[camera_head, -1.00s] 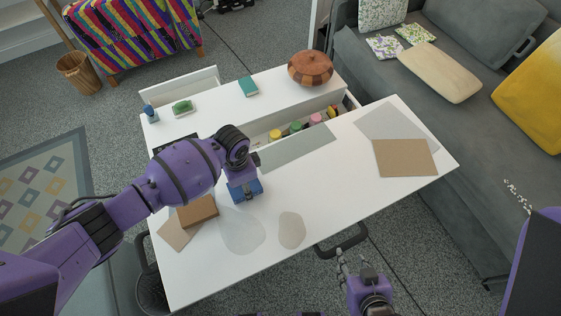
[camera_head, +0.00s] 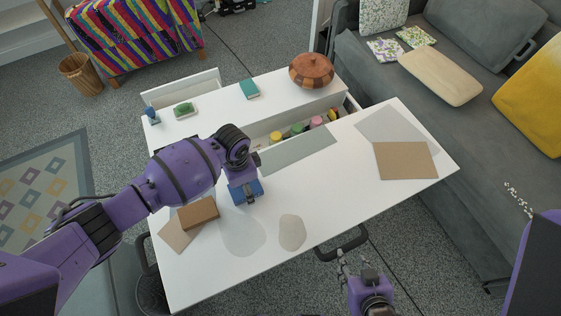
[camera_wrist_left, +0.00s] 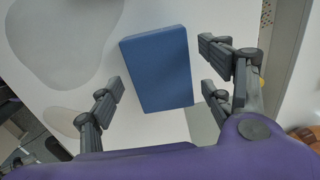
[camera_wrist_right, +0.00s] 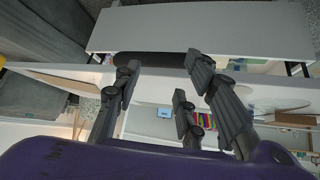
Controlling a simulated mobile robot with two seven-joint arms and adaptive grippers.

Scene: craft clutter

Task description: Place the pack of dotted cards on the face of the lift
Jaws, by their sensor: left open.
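A plain blue block (camera_head: 245,191) lies on the white table under my left gripper (camera_head: 243,178). In the left wrist view the blue block (camera_wrist_left: 158,68) sits between the spread fingers of my left gripper (camera_wrist_left: 162,80), with gaps on both sides. I see no dots on it, so I cannot tell if it is the pack of cards. A brown box (camera_head: 198,213) lies to its left on a tan sheet (camera_head: 176,236); I cannot tell if it is the lift. My right gripper (camera_head: 352,262) is open and empty beyond the table's near edge; its fingers (camera_wrist_right: 163,88) show apart.
Flat grey blobs (camera_head: 292,232) mark the table (camera_head: 330,195). A brown sheet (camera_head: 406,160) lies at right. Coloured jars (camera_head: 297,128) stand in a recess behind a grey strip. A wooden bowl (camera_head: 311,69), teal box (camera_head: 249,88) and green item (camera_head: 183,109) stand behind. The middle right is clear.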

